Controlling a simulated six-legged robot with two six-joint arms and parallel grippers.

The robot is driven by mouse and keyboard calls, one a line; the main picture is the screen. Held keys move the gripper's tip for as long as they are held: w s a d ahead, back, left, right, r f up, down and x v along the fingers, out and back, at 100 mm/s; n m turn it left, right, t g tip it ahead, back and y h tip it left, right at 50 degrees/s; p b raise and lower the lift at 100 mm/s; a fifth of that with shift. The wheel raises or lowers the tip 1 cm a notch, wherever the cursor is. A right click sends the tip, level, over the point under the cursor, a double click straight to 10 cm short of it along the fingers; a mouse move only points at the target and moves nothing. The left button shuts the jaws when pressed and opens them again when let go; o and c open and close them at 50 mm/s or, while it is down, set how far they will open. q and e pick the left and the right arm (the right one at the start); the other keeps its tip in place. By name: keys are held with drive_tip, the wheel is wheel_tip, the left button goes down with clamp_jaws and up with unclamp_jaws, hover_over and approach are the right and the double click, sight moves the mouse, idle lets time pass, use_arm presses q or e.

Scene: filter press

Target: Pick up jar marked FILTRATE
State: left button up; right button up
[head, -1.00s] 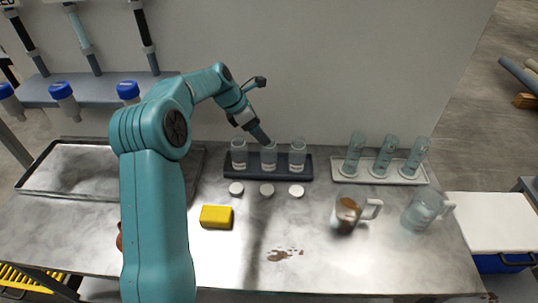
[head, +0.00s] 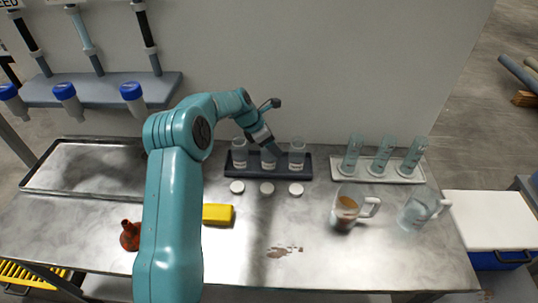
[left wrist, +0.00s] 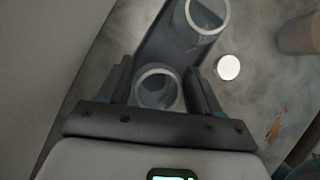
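Three clear glass jars stand in a dark rack (head: 232,171) at the back of the table: a left jar (head: 240,150), a middle jar (head: 268,161) and a right jar (head: 297,154). They carry pale labels too small to read, so I cannot tell which is marked FILTRATE. My left gripper (head: 265,146) points down at the middle jar and partly hides it. In the left wrist view, its open fingers stand on either side of one jar's round rim (left wrist: 158,72). Another jar (left wrist: 207,14) stands beyond. My right gripper is not in view.
Three white lids (head: 267,188) lie before the rack. A white tray (head: 378,177) with glass cylinders stands right, behind two jugs (head: 345,212). A yellow block (head: 217,214), a red-brown funnel-like item (head: 130,236) and a brown spill (head: 285,250) lie nearer. An empty metal tray (head: 85,165) sits left.

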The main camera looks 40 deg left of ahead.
use_arm(q)
drive_tip(key=c, duration=0.8)
